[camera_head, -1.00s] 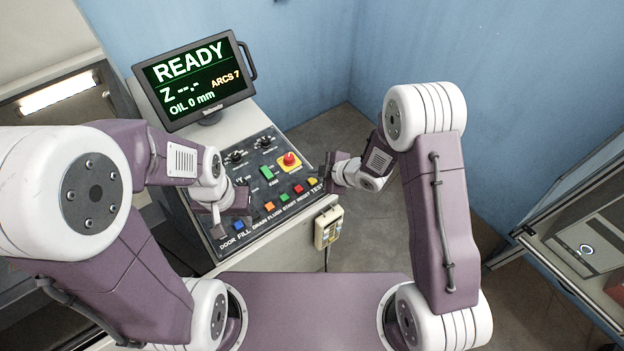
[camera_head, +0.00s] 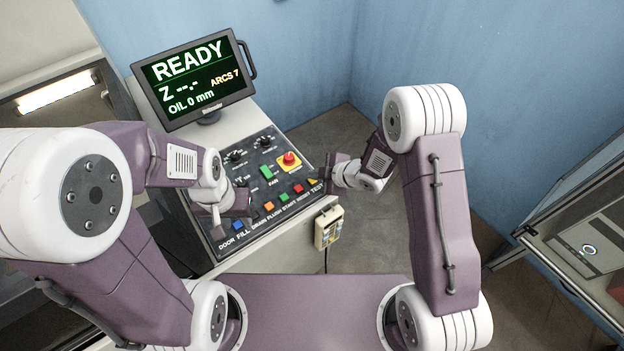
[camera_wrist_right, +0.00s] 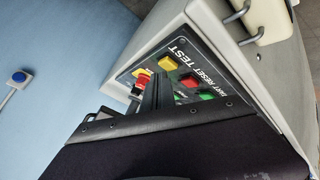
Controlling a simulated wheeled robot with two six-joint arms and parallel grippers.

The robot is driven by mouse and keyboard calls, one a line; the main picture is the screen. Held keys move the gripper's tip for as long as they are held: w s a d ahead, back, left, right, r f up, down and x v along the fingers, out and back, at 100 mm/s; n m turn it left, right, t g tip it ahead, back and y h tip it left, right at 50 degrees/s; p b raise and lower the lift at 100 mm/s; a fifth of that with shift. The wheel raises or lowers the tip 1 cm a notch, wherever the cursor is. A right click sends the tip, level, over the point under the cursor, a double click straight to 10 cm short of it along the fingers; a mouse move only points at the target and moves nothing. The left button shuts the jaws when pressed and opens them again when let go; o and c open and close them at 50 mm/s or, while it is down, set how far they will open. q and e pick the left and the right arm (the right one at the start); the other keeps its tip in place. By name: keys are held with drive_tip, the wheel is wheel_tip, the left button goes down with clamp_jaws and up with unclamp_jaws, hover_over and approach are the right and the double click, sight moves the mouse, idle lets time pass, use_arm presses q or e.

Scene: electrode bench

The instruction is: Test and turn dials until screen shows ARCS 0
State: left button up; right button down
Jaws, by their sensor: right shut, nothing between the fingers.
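The screen (camera_head: 195,80) reads READY, Z with dashes, ARCS 7 and OIL 0 mm. Below it, the black control panel (camera_head: 222,240) carries dark dials (camera_head: 236,156) at its upper left, a red emergency knob (camera_head: 289,158) on yellow, and a row of coloured buttons. The yellow TEST button (camera_head: 313,182) is at the panel's right end; it also shows in the right wrist view (camera_wrist_right: 168,63). My right gripper (camera_head: 327,172) is shut and empty by the TEST end; its dark finger (camera_wrist_right: 152,92) shows before the buttons. My left gripper (camera_head: 226,207) is over the panel's left part, partly hiding dials; its jaws are unclear.
A beige pendant box (camera_head: 328,228) hangs on the console's front right edge. A lit machine cabinet (camera_head: 57,92) stands at the left. A glass-topped cabinet (camera_head: 590,240) stands at the right. The floor behind the console is clear.

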sight(315, 181)
drive_tip(key=shift+f+b, duration=0.4)
drive_tip(key=shift+f, duration=0.05)
drive_tip(key=shift+r, duration=0.15)
drive_tip(key=shift+r+p, duration=0.8)
drive_tip(key=shift+r, duration=0.05)
wheel_tip(315, 181, up, 6)
drive_tip(key=p, duration=0.5)
idle(0.5)
